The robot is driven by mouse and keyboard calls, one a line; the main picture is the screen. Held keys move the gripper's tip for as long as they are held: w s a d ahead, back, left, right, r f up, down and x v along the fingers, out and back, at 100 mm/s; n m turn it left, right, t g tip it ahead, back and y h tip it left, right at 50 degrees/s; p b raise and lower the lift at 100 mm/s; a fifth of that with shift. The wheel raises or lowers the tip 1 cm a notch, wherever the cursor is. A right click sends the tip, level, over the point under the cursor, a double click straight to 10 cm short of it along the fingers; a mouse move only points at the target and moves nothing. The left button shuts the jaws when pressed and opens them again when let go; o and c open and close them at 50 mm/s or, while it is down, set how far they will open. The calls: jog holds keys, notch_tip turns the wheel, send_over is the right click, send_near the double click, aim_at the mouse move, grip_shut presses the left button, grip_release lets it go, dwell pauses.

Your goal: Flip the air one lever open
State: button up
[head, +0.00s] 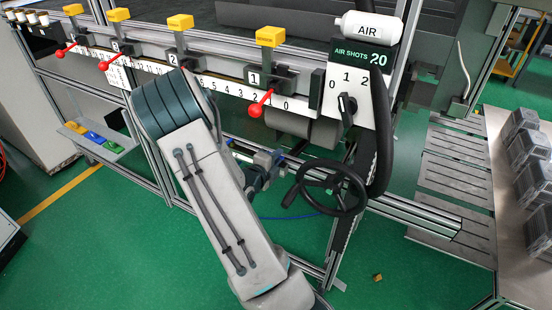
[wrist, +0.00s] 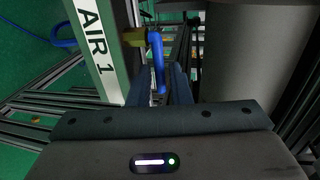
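The air one lever (wrist: 157,62) is a blue bent handle in the wrist view, beside a white post labelled AIR 1 (wrist: 97,42). It joins a brass-coloured valve body (wrist: 134,38) at its top, and its long part hangs down toward my gripper. My gripper (wrist: 163,90) has its two dark fingers apart, one on each side of the lever's lower end. Whether a finger touches the lever I cannot tell. In the head view my gripper (head: 270,160) is below the rail, left of the black handwheel, and my arm hides part of that area.
A black handwheel (head: 331,190) and a thick black hose (head: 381,125) are close on the right. Above are red levers (head: 258,105), a numbered rail and an AIR SHOTS panel (head: 358,57). Aluminium frame bars surround the gripper. Green floor is open below.

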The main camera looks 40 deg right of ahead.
grip_shut()
